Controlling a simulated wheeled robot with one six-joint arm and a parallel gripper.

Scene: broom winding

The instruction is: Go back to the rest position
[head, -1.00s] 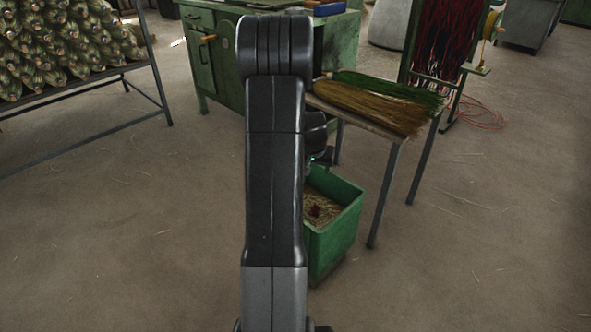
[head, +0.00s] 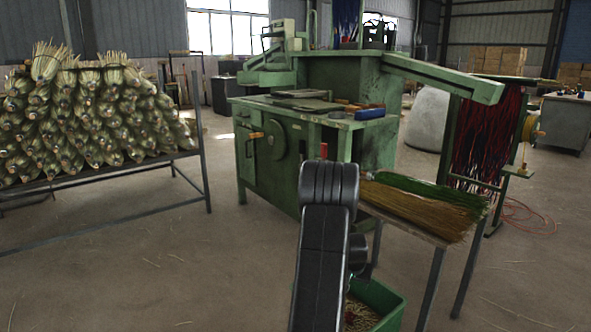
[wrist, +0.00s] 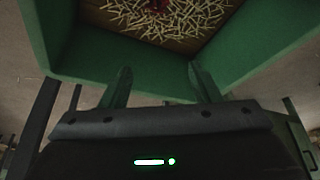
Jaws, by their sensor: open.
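My gripper (wrist: 160,84) is open in the wrist view, with its two fingers apart and nothing between them. The fingers show against the near wall of a green bin (wrist: 230,62). In the head view my arm rises in the middle and hides my gripper. The green bin (head: 383,291) stands on the floor to the right of my arm, partly cut off by the lower edge. Pale clippings (wrist: 165,20) and something dark red (wrist: 158,4) lie in the bin.
A side table (head: 437,237) with green and tan bristles (head: 415,205) stands right of my arm. A green machine (head: 350,138) stands behind it. A rack of brooms (head: 85,125) is at the left. The floor (head: 130,270) at the lower left is clear.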

